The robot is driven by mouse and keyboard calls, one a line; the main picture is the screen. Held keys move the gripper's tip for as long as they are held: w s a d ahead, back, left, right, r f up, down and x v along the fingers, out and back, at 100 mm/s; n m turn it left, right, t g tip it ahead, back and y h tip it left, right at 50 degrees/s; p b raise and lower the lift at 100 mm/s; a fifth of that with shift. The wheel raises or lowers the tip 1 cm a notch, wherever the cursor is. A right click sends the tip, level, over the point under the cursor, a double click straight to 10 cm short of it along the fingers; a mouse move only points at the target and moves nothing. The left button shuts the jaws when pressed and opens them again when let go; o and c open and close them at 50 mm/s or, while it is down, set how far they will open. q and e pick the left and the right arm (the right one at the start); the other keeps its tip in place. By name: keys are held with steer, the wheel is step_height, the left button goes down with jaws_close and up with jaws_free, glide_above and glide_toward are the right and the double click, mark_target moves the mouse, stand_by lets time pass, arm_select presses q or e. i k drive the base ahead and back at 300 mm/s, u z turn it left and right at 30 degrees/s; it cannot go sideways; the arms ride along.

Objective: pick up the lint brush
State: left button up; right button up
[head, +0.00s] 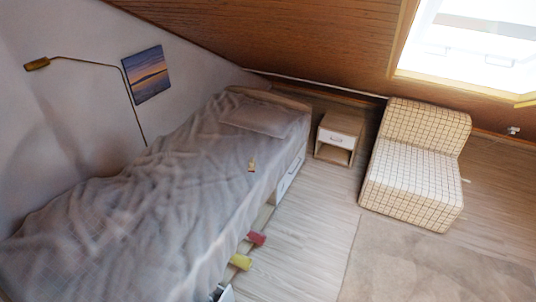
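A small tan and brown object (251,165) lies on the grey bedspread near the bed's right side, below the pillow. It may be the lint brush, but it is too small in the head view to be sure.
The bed (150,210) fills the left, with a pillow (262,118) at its far end. Red (257,239) and yellow (240,262) items stick out at its right side. A nightstand (338,139) and checked chair (415,165) stand beyond. The floor (310,225) right of the bed is clear.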

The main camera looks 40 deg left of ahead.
mark_target(252, 164)
steer(key=i, duration=1.3)
steer(key=u, duration=2.95)
steer(key=i, duration=0.5)
steer(key=z, duration=0.05)
